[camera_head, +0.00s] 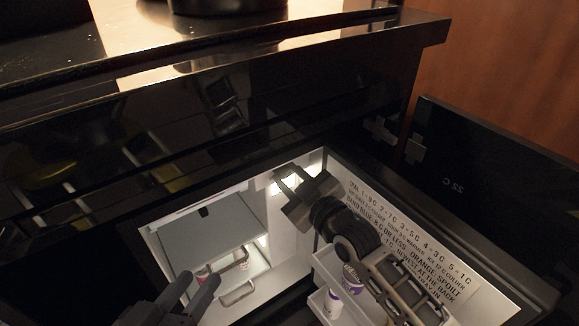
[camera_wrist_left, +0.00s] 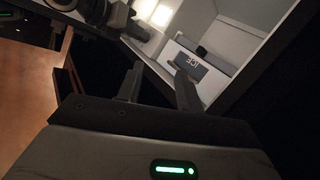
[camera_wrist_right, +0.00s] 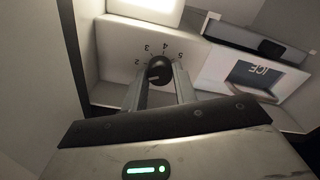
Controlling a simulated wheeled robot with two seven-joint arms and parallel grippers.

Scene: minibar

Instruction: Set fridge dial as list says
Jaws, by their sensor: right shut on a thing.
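The fridge dial (camera_wrist_right: 159,70) is a black round knob on a white housing. Numbers 2, 3, 4 and 5 show around it; a pale mark sits low on its face, and I cannot tell which number it marks. My right gripper (camera_wrist_right: 160,84) is shut on the dial, one finger on each side. In the head view my right gripper (camera_head: 297,186) reaches into the lit upper part of the fridge. The printed list (camera_head: 411,235) is on the inner door and starts with dial settings; its smaller lines are hard to read. My left gripper (camera_wrist_left: 157,88) is open and empty before the fridge.
The ice compartment flap (camera_wrist_right: 265,75) is beside the dial. A dark counter (camera_head: 240,60) overhangs the fridge. Small items stand on the fridge's inner shelf.

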